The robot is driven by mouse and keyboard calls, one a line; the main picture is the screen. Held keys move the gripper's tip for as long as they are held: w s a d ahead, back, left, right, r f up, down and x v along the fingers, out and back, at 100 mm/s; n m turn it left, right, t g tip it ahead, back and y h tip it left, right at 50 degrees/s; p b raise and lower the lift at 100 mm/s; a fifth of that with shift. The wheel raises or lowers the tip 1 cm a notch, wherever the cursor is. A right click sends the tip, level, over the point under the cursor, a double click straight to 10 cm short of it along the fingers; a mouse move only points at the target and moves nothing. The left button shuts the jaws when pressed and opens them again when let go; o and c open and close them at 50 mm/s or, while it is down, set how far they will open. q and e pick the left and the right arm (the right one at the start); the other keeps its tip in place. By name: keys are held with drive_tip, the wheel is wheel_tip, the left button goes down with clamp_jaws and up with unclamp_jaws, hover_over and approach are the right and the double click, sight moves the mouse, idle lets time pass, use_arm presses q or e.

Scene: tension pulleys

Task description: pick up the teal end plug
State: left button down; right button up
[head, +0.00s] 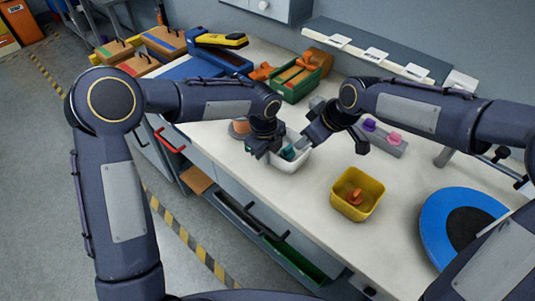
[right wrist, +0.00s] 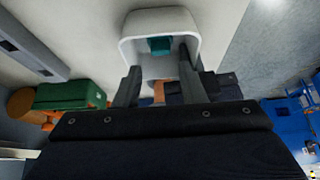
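The teal end plug (head: 288,153) lies inside a white bin (head: 292,165) on the bench, partly hidden in the head view. In the right wrist view the teal plug (right wrist: 160,45) shows inside the white bin (right wrist: 125,45), beyond my fingertips. My right gripper (head: 303,144) points down at the bin's right side; its fingers (right wrist: 159,70) are apart with no plug between them. My left gripper (head: 262,152) hangs at the bin's left edge, close to the plug; its finger gap is not clear.
A yellow bin (head: 345,207) with an orange part stands in front. A grey holder (head: 385,143) with purple and pink plugs is at the right, near a blue-and-black disc (head: 433,222). A green crate (head: 291,91) stands behind. Bench between the bins is clear.

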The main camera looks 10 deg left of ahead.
drive_tip(key=shift+o, duration=1.1)
drive_tip(key=shift+d+r, duration=0.1)
drive_tip(key=shift+r, duration=0.1)
drive_tip(key=shift+o, duration=0.5)
drive_tip(key=v, duration=0.2)
drive_tip(key=shift+d+r, duration=0.15)
drive_tip(key=shift+r, duration=0.25)
approach(288, 147)
drive_tip(key=x, duration=0.3)
drive_tip(key=shift+d+f, duration=0.3)
drive_tip(key=shift+a+x, duration=0.15)
drive_tip(key=shift+x, duration=1.15)
drive_tip(key=shift+a+x, duration=0.15)
drive_tip(key=shift+x, duration=1.15)
